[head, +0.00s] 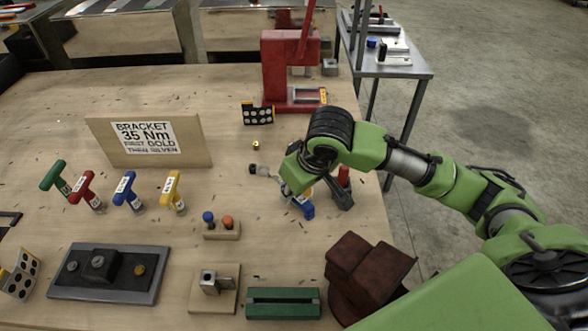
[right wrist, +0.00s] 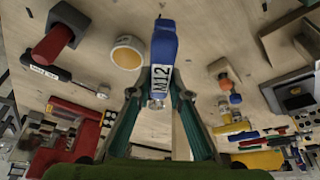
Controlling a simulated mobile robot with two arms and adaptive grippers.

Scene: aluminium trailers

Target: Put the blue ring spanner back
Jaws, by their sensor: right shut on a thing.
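My right gripper (head: 316,196) is over the right side of the wooden bench. In the right wrist view my right gripper (right wrist: 160,88) is shut on a blue tool (right wrist: 164,43) with a white M12 label. The tool also shows in the head view (head: 304,208). Its clear or metal end lies between the fingers; I cannot make out a ring on it. A second blue tool (head: 127,192) stands on the bench between a red tool (head: 85,190) and a yellow tool (head: 173,191). A green tool (head: 57,178) stands at the left. My left gripper is not in view.
A bracket sign (head: 148,139) stands behind the tools. A red press (head: 288,72) is at the back. A wooden block (head: 222,234) with blue and orange knobs, a green block (head: 283,303) and brown blocks (head: 366,272) stand in front. The bench's right edge is close to my right gripper.

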